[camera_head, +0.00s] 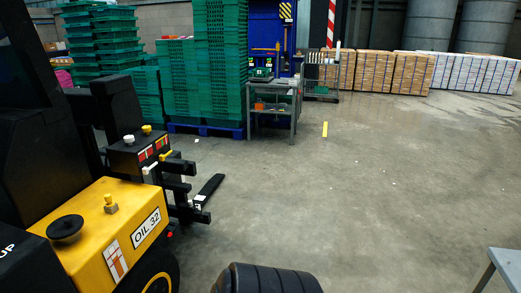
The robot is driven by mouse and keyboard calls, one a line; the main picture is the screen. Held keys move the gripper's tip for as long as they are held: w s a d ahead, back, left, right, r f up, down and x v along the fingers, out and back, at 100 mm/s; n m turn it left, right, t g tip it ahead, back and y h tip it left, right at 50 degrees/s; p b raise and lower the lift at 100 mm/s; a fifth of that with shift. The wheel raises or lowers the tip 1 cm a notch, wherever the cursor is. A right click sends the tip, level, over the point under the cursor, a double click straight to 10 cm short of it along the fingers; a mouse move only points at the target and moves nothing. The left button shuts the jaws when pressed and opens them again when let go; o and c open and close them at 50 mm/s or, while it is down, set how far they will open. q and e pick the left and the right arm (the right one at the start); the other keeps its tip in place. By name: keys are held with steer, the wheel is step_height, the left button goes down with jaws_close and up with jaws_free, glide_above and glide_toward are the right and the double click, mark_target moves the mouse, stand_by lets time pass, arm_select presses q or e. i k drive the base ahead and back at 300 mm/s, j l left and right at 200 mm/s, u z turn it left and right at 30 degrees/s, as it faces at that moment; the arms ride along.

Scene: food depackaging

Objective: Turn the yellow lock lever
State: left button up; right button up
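A yellow and black forklift-like vehicle (85,235) stands at the left. A small yellow lever (165,155) sticks out from the front of its black control box (128,155), just above a white lever (150,168). A yellow knob (146,129) and a white knob (129,139) are on top of the box. A small yellowish fitting (110,204) stands on the yellow hood. I cannot tell for sure which yellow part is the lock lever. Neither of my grippers is in view.
Black forks (208,188) reach low over the floor. A dark ribbed rounded shape (265,279) shows at the bottom edge. A grey table corner (507,262) is at lower right. Green crate stacks (219,70) and a grey workbench (272,98) stand behind. The central floor is open.

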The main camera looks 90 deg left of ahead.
mark_target(162, 157)
steer(key=u, duration=0.5)
steer(key=k+u, duration=0.1)
steer(key=u, duration=1.35)
steer(key=k+j+u, duration=0.1)
steer(key=u, duration=0.85)
steer(key=j+u, duration=0.1)
steer(key=u, duration=0.4)
steer(key=i+l+u, duration=0.1)
steer(key=u, duration=0.4)
steer(key=i+l+u, duration=0.4)
steer(key=l, duration=0.25)
steer(key=i+l+u, duration=0.15)
steer(key=l, duration=0.25)
steer(key=i+l+u, duration=0.2)
steer(key=i+l, duration=0.1)
steer(key=l, duration=0.1)
